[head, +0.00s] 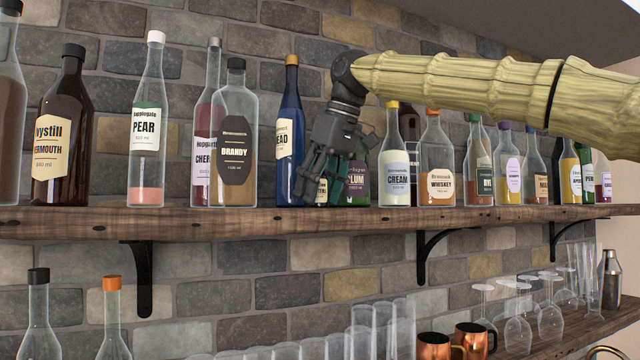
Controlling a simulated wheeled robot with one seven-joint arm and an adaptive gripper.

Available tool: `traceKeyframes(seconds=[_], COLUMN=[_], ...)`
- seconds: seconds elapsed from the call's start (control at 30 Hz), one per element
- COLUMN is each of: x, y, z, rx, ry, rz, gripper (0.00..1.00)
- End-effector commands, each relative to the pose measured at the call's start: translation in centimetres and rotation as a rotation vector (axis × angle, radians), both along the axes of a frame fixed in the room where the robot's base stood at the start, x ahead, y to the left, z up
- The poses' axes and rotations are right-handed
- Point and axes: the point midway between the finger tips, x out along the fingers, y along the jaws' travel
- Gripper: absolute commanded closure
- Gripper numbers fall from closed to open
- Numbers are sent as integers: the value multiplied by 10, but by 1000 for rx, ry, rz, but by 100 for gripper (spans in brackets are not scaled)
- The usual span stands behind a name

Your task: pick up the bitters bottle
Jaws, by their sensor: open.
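My gripper (321,188) hangs down in front of the upper shelf, with its fingers spread open. A small bottle with a pale label (322,193) stands on the shelf behind the fingers and is mostly hidden by them. Its lettering is too covered to read, so I cannot tell whether it is the bitters bottle. No other label in view clearly reads bitters. The gap between the fingers and this bottle cannot be judged from this view.
On the wooden shelf (230,224), a blue bottle (291,112) stands left of my gripper. A plum bottle (358,182) and a cream bottle (394,160) stand to its right. A brandy bottle (235,185) is farther left. Glasses and copper mugs (470,340) stand below.

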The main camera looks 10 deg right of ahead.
Motion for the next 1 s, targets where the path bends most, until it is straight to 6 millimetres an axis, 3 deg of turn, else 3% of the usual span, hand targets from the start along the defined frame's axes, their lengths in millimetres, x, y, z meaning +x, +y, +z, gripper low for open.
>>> traceKeyframes(seconds=[0.17, 0.43, 0.47, 0.77, 1.0], x=[0, 0, 0, 0, 0], y=[0, 0, 0, 0, 1], z=[0, 0, 0, 1, 13], rx=[0, -1, -1, -1, 0], ry=[0, -1, -1, -1, -3], rz=[0, 0, 0, 0, -1], gripper=[47, 94, 96, 96, 96])
